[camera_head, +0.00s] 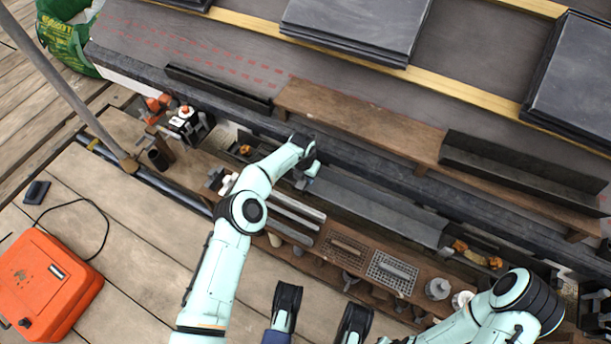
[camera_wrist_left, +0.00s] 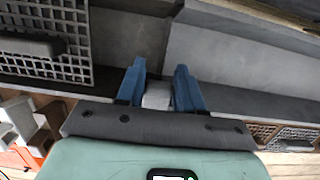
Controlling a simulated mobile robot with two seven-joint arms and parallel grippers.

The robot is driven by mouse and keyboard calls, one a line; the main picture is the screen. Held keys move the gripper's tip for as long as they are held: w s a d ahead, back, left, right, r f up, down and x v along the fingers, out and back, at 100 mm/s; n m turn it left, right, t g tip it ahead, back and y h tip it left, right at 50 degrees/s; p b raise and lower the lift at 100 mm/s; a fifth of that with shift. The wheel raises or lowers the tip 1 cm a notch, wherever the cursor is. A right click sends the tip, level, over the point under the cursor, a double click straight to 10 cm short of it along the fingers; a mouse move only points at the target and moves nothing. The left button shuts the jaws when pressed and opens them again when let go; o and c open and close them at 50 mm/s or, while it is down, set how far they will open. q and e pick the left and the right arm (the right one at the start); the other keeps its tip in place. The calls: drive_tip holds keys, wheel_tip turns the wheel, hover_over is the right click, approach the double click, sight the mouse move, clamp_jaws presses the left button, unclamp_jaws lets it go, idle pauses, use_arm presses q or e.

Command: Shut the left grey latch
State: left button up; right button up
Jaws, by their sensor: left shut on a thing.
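My left gripper (camera_head: 308,172) reaches over the workbench to the left end of a long grey metal sheet (camera_head: 375,207). In the left wrist view its two blue fingers (camera_wrist_left: 158,88) are closed on a small light grey block (camera_wrist_left: 157,97), which seems to be the left grey latch. The block sits at the edge of a grey surface (camera_wrist_left: 130,45). In the head view the gripper and wrist hide this block, so its angle cannot be told. My right arm comes in at the lower right, and its gripper is out of view.
An orange clamp-like piece (camera_head: 474,254) lies beyond the sheet's right end. Perforated trays (camera_head: 391,272) and metal strips (camera_head: 290,219) lie on the bench's near side. A wooden plank (camera_head: 360,123) and dark channel pieces (camera_head: 520,172) lie behind. An orange case (camera_head: 45,285) stands on the deck.

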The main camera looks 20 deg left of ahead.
use_arm(q)
drive_tip(key=shift+s+a+f, duration=0.1)
drive_tip(key=shift+s+f, duration=0.05)
drive_tip(key=shift+f, duration=0.05)
use_arm(e)
drive_tip(key=shift+s, duration=0.1)
use_arm(q)
drive_tip(key=o, duration=1)
drive_tip(key=shift+c, duration=0.2)
drive_tip(key=shift+r, duration=0.1)
drive_tip(key=shift+r, duration=0.3)
wheel_tip(320, 180, up, 13)
drive_tip(key=s+p, duration=0.1)
drive_tip(key=p, duration=0.3)
drive_tip(key=shift+s+a+f, duration=0.15)
drive_tip(key=shift+s+f, duration=0.05)
drive_tip(key=shift+s, duration=0.05)
use_arm(e)
drive_tip(key=w+a+r+t, duration=0.1)
drive_tip(key=w+r+t, duration=0.2)
drive_tip(key=w+r, duration=0.2)
drive_tip(key=w, duration=0.3)
drive_tip(key=shift+w+r+n, duration=0.15)
drive_tip(key=shift+w+n, duration=0.15)
